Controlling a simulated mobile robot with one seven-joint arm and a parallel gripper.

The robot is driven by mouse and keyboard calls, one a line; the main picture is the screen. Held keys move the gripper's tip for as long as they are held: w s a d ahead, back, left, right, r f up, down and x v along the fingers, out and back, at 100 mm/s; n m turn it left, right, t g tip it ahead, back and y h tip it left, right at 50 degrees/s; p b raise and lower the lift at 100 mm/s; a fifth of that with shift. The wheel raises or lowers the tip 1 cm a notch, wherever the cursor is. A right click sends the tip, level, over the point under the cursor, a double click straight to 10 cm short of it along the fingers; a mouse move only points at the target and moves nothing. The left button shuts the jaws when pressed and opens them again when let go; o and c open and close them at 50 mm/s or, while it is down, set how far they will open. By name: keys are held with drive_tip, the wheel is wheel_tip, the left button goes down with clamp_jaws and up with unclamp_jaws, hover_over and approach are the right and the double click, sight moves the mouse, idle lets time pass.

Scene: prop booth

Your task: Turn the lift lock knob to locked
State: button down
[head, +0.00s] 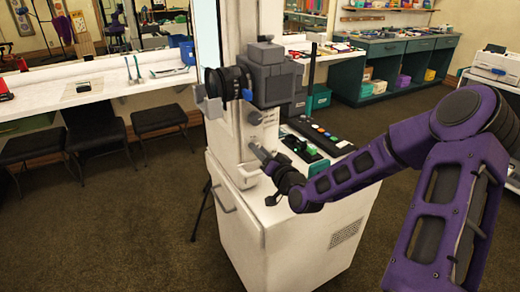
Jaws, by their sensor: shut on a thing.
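A white column (228,135) stands on a white wheeled-looking cabinet (235,215) and carries a dark grey camera head with a black lens (228,82). My gripper (259,152) reaches in from the right, low on the column's front right side. It is shut on a small part there, which I take to be the lift lock knob; the fingers mostly hide it, and I cannot tell its turn angle.
Black stools (95,133) stand left under a white counter (95,92). The carpet in front is clear.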

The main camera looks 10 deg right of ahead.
drive_tip(key=m+p, duration=0.2)
drive_tip(key=m, duration=0.4)
drive_tip(key=shift+r, duration=0.15)
drive_tip(key=m+p, duration=0.1)
drive_tip(key=m, duration=0.5)
drive_tip(key=shift+m, duration=0.3)
drive_tip(key=c, duration=0.5)
unclamp_jaws()
drive_tip(key=v, duration=1.2)
drive_tip(key=shift+d, duration=0.25)
drive_tip(key=shift+w, duration=0.1)
